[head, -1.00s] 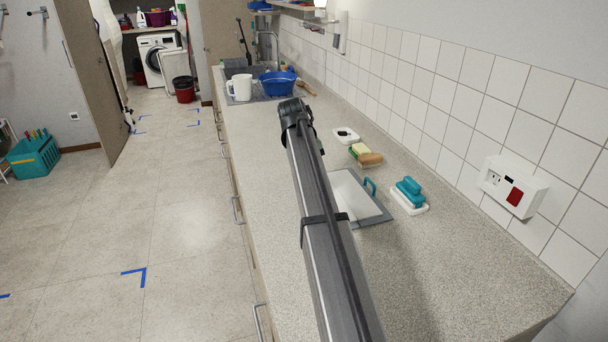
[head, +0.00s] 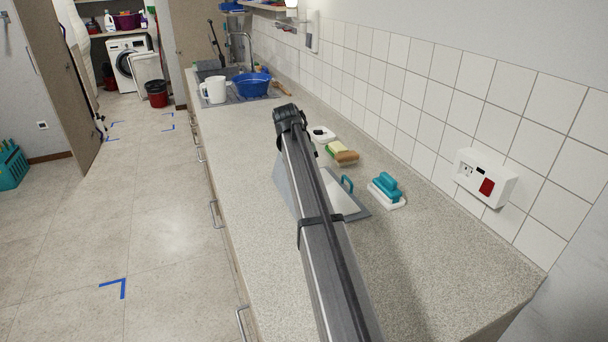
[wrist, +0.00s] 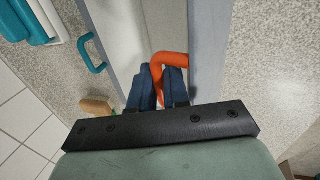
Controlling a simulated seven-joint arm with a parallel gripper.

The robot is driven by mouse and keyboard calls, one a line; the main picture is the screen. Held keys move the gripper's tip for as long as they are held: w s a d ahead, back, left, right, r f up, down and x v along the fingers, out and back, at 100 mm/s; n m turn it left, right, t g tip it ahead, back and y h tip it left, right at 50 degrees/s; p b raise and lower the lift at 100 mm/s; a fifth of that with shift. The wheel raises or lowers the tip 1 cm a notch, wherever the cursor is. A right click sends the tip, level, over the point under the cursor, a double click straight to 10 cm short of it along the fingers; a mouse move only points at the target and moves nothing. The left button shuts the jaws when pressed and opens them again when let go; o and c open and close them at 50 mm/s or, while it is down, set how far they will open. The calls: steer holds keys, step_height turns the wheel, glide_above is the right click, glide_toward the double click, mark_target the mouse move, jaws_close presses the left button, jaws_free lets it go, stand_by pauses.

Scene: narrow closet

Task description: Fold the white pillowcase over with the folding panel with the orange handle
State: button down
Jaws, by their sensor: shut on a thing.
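My gripper (wrist: 159,86) is shut on the orange handle (wrist: 168,58) in the wrist view. The grey folding panel (wrist: 209,45) with that handle stands up off the counter, seen nearly edge-on. In the head view part of this panel (head: 283,186) shows, tilted, just left of my arm. The white pillowcase (head: 341,192) lies on the grey board right of my arm, partly hidden by it. It also shows as a pale area in the wrist view (wrist: 118,30). My fingertips are hidden in the head view.
A teal-handled brush (head: 386,187), a sponge and brown brush (head: 342,152) and a white dish (head: 321,134) stand right of and behind the board. A white jug (head: 213,90) and blue basin (head: 251,84) are at the far sink. The tiled wall bounds the right; the near counter is clear.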

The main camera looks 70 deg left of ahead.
steer(key=shift+w+f, duration=0.15)
steer(key=c, duration=1.3)
jaws_free()
steer(key=v, duration=1.2)
steer(key=shift+v, duration=0.95)
steer(key=shift+c, duration=0.5)
